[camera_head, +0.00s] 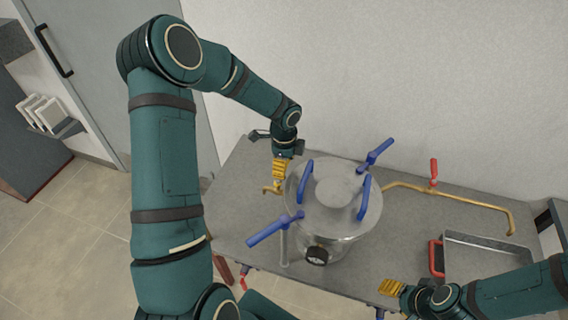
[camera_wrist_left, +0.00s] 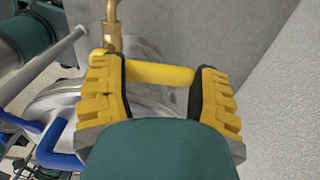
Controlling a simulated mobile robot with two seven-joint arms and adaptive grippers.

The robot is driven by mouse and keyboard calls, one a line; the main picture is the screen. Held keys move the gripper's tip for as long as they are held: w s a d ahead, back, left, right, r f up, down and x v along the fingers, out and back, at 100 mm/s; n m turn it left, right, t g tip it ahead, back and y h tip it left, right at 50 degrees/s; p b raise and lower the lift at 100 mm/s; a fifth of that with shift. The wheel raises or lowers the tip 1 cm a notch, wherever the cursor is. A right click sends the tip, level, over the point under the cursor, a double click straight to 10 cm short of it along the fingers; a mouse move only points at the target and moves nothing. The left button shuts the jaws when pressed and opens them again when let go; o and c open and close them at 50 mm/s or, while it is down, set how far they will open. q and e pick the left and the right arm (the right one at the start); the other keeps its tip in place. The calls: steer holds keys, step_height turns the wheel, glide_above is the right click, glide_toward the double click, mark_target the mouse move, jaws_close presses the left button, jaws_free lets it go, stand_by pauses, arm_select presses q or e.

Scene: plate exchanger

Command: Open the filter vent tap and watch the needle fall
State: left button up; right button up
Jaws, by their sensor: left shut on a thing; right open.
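The filter is a round steel vessel (camera_head: 335,232) with a lid and blue clamp handles (camera_head: 365,197), standing on a grey bench. A dark-faced gauge (camera_head: 316,255) sits on its front; its needle is too small to read. My left gripper (camera_head: 279,178) is at the vessel's left rear, beside a small brass tap fitting (camera_head: 270,189). In the left wrist view, the gripper is shut on the tap's yellow handle (camera_wrist_left: 155,74), which spans between the two fingers. A brass stem (camera_wrist_left: 112,28) rises beside it. My right gripper (camera_head: 390,288) is open and empty near the bench front.
A brass pipe (camera_head: 470,197) with a red-handled valve (camera_head: 433,172) runs behind the vessel on the right. A metal tray (camera_head: 490,240) with a red handle (camera_head: 436,258) lies at right. A blue clamp handle (camera_head: 268,232) sticks out to the left. The wall is close behind.

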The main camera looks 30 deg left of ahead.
arm_select(q)
steer(key=shift+a+f, duration=0.1)
steer(key=a+n+b, duration=0.1)
steer(key=n, duration=0.1)
steer(key=s+a+n+b, duration=0.1)
steer(key=n, duration=0.1)
steer(key=n+b, duration=0.1)
steer(key=n, duration=0.1)
steer(key=shift+s+a+n, duration=0.4)
steer(key=n, duration=0.1)
steer(key=s+n+b, duration=0.1)
steer(key=shift+s+a+f+n, duration=0.1)
steer(key=shift+a+n, duration=0.25)
steer(key=shift+n, duration=0.05)
steer(key=shift+s+a+n+b, duration=0.1)
steer(key=shift+s+n+b, duration=0.5)
steer(key=shift+n, duration=0.8)
steer(key=shift+s+a+n+b, duration=0.1)
steer(key=shift+s+n+b, duration=0.15)
steer(key=shift+s+n, duration=0.85)
steer(key=shift+s+a+n+b, duration=0.1)
steer(key=shift+s+n+b, duration=0.3)
steer(key=shift+n, duration=1.3)
